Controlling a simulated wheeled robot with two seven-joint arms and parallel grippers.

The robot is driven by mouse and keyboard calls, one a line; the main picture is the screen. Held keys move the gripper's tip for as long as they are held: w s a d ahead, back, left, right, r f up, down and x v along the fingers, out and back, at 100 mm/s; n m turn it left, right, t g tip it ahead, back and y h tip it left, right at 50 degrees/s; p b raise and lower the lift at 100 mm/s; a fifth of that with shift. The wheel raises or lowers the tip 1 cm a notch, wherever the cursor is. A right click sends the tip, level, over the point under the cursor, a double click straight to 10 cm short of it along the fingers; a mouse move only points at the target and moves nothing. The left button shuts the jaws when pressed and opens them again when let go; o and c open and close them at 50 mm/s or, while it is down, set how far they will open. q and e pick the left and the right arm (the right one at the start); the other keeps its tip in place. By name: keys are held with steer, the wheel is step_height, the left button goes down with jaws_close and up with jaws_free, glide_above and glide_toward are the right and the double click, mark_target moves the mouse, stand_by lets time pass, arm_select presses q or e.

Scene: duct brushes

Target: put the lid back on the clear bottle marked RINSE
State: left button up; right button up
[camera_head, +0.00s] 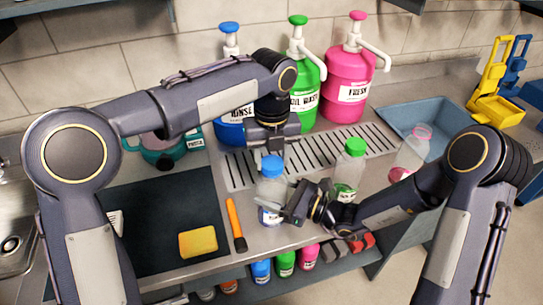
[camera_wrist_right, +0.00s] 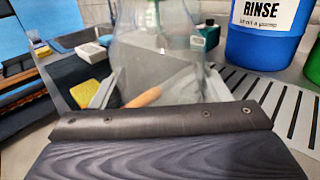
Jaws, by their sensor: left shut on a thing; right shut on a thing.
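The clear bottle (camera_head: 270,190) stands upright on the counter. Its label is partly hidden and too small to read. The blue lid (camera_head: 271,166) is at the bottle's mouth; I cannot tell whether it is seated or just above. My left gripper (camera_head: 272,152) points down from above and is shut on the lid. My right gripper (camera_head: 284,211) reaches in from the right and is shut on the bottle's side. In the right wrist view the clear bottle wall (camera_wrist_right: 155,60) fills the middle, behind the dark gripper; its top is out of frame.
A green-capped bottle (camera_head: 349,170) stands close to the right, near my right arm. Pump jugs, blue (camera_head: 230,132), green (camera_head: 305,90) and pink (camera_head: 348,85), stand behind the slotted drain (camera_head: 240,170). An orange-handled tool (camera_head: 235,222) and yellow sponge (camera_head: 198,242) lie left.

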arm_select(q)
steer(key=m, duration=0.5)
steer(key=shift+m, duration=0.3)
steer(key=m, duration=0.4)
steer(key=o, duration=1)
steer(key=shift+c, duration=0.2)
steer(key=shift+r, duration=2.25)
steer(key=shift+c, duration=0.5)
